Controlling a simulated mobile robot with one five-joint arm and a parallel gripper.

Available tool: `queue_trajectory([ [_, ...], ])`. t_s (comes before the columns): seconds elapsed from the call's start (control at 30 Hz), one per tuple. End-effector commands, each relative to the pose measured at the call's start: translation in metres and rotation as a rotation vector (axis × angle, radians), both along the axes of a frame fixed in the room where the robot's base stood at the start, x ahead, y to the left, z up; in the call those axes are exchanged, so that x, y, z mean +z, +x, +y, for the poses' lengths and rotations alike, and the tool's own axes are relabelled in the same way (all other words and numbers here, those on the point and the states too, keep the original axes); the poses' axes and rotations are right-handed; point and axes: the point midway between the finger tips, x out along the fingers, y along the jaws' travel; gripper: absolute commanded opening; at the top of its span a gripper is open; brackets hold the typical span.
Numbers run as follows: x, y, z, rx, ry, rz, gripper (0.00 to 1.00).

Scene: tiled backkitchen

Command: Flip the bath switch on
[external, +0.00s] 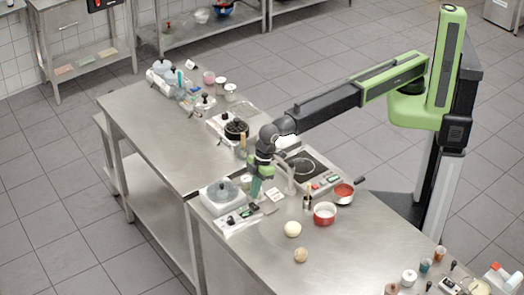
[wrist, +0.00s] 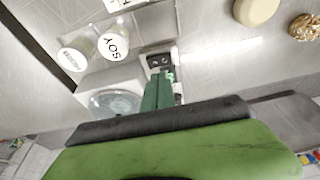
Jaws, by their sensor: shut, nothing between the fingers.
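The bath is a white box with a round, domed, see-through lid (external: 222,191), on the near steel table left of my gripper. In the wrist view its lid (wrist: 113,102) is partly hidden by my fingers. In the wrist view a small dark switch panel (wrist: 158,60) lies just beyond my fingertips. My gripper (external: 256,190) points down beside the bath, its green fingers together and empty. In the wrist view the closed fingertips (wrist: 163,74) nearly reach the panel; I cannot tell if they touch it.
A jar labelled SOY (wrist: 113,45) and another jar (wrist: 75,57) stand close by. A hot plate (external: 305,165), a red-and-white pot (external: 324,213) and a red-filled pan (external: 343,193) are to the right. A pale ball (external: 292,229) lies in front.

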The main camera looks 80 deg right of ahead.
Motion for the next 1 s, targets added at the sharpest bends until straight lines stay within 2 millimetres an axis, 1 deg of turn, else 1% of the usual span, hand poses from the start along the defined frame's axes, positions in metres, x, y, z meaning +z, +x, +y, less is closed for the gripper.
queue_trajectory([
  [0.03, 0.023, 0.0, -0.003, -0.001, 0.0, 0.0, 0.0],
  [0.1, 0.039, -0.002, -0.01, -0.001, 0.0, 0.0, 0.0],
  [0.3, 0.083, -0.004, -0.026, 0.0, 0.0, 0.0, 0.0],
  [0.4, 0.096, -0.005, -0.032, 0.001, 0.0, 0.0, 0.0],
  [0.5, 0.1, -0.005, -0.035, 0.0, 0.0, 0.0, 0.0],
  [1.0, 0.098, -0.005, -0.036, 0.001, 0.0, 0.0, 0.0],
])
